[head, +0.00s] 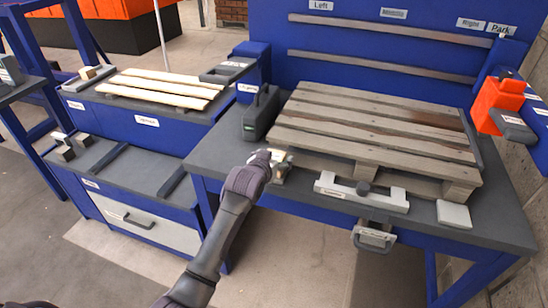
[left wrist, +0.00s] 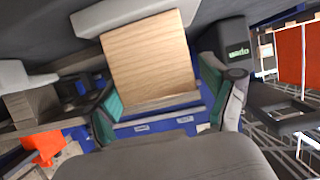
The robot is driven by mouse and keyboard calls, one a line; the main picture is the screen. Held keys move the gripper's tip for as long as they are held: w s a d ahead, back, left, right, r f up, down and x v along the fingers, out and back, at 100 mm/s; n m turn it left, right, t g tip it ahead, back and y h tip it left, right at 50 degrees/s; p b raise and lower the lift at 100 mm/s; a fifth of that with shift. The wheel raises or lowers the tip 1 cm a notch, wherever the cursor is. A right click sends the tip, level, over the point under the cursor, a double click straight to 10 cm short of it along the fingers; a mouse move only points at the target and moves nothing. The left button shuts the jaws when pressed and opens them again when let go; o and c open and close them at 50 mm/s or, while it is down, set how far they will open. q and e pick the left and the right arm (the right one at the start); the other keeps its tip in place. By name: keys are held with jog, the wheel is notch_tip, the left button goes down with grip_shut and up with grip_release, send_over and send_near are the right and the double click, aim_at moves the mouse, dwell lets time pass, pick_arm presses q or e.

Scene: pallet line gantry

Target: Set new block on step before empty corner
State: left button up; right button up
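My left gripper (head: 272,160) is at the front left corner of the worn grey pallet (head: 375,125) on the right-hand bench. It holds a pale wooden new block (left wrist: 150,58), which fills the space between the green finger pads in the left wrist view. Only a small light part of this block (head: 281,156) shows in the head view. The gripper hides most of the pallet's near left corner, so I cannot make out the step there or whether the block touches anything. The pallet's front right corner block (head: 458,192) is visible. My right gripper is not in view.
A dark grey case (head: 261,112) stands just left of the pallet. A pale bracket with a dark knob (head: 361,192) and a pale slab (head: 453,214) lie along the front edge. An orange tool (head: 498,103) is at right. A lighter pallet (head: 160,88) lies on the left bench.

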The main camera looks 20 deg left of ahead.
pick_arm(q)
jog(key=shift+r, duration=0.15)
jog(key=v, duration=1.2)
jog(key=shift+p, duration=0.35)
jog(key=s+f+g, duration=0.2)
jog(key=f, duration=1)
jog(key=s+f+g, duration=0.2)
jog(key=s+f, duration=0.1)
jog(key=f, duration=1)
jog(key=s+f+m+g, duration=0.1)
jog(key=s+f+g, duration=0.1)
jog(key=s+f, duration=0.4)
jog(key=s+f+g, duration=0.1)
jog(key=s+f, duration=0.2)
jog(key=f, duration=0.5)
jog(key=s+a+f+g, duration=0.1)
jog(key=s+f, duration=0.5)
jog(key=s, duration=0.6)
jog(key=s+a+f+g, duration=0.1)
jog(key=s+f+g, duration=0.1)
jog(key=s+f, duration=0.4)
jog(key=s+a+f+m+g, duration=0.1)
jog(key=s+f, duration=0.5)
jog(key=s, duration=1.1)
jog(key=shift+s+g, duration=0.3)
jog(key=shift+g, duration=0.5)
